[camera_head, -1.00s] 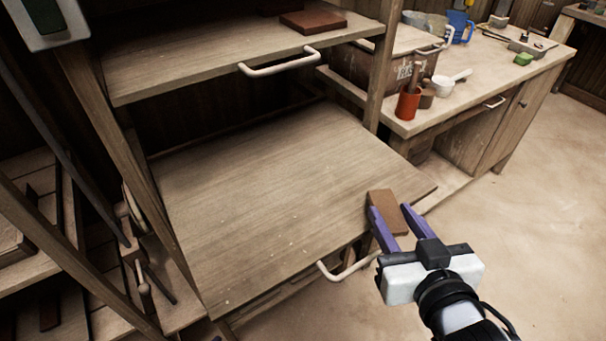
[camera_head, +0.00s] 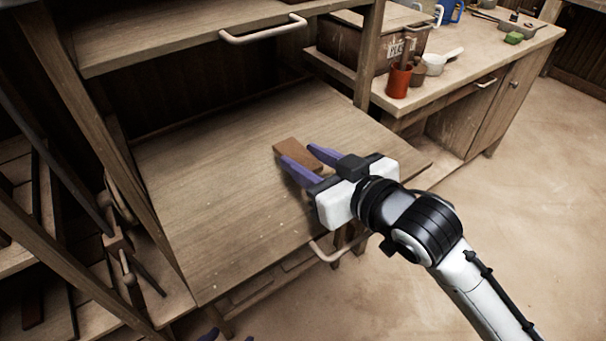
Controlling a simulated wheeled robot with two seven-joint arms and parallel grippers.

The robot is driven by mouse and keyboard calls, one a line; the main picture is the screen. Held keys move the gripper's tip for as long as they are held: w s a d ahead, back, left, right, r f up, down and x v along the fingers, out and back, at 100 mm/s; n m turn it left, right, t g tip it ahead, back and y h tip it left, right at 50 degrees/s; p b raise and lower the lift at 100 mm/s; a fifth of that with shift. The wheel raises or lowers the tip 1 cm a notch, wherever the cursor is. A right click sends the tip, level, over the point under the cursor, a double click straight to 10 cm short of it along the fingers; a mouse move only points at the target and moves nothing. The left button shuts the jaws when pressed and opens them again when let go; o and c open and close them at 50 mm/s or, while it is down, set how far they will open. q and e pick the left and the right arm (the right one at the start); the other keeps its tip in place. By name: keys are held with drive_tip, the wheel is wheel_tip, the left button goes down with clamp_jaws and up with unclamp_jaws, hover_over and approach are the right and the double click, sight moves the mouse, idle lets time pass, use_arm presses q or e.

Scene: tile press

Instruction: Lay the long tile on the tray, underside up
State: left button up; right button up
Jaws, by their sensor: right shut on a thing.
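The long tile (camera_head: 291,149) is a brown, flat, oblong piece. My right gripper (camera_head: 306,160) is shut on it, with its purple fingers on either side. The tile is over the pulled-out wooden tray (camera_head: 205,195), right of its middle. I cannot tell whether it touches the tray, or which face of it is up. The tray's bare surface is otherwise clear. At the bottom edge, purple tips of my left gripper (camera_head: 212,335) just show; their opening cannot be made out.
An upper shelf board (camera_head: 150,45) with a white handle (camera_head: 263,30) overhangs the back. The tray's own handle (camera_head: 338,249) is at its front. A workbench on the right holds a red cup (camera_head: 398,82), a crate (camera_head: 345,48) and a white scoop (camera_head: 436,64).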

drive_tip(key=shift+f+b, duration=0.3)
drive_tip(key=shift+f, duration=1.7)
drive_tip(key=shift+f, duration=0.35)
drive_tip(key=o, duration=1.2)
drive_tip(key=shift+r, duration=0.35)
drive_tip(key=v, duration=1.2)
